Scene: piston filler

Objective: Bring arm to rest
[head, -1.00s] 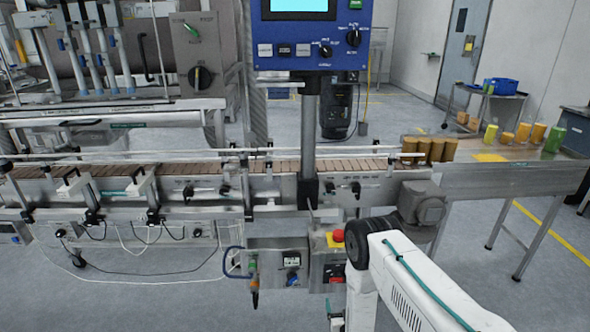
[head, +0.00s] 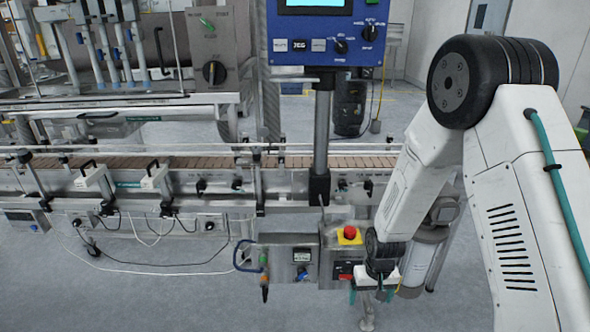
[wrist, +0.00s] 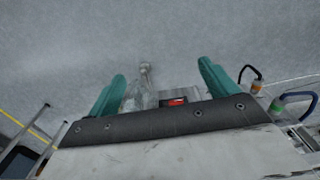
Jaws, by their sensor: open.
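My gripper shows in the head view (head: 372,296) at the lower middle right, at the end of my white arm, pointing down in front of the conveyor. In the wrist view its two teal fingers (wrist: 160,88) stand wide apart with nothing between them but grey floor and part of the machine. My arm is bent, its black-capped joint high at the right of the head view, and hides the conveyor's right end.
The conveyor (head: 215,161) runs across behind my gripper. A control box with a red emergency button (head: 350,232) is close to the left of my wrist. A steel box with a blue handle (head: 290,260) hangs further left. A blue panel (head: 325,32) stands above. Open floor (head: 150,300) lies in front.

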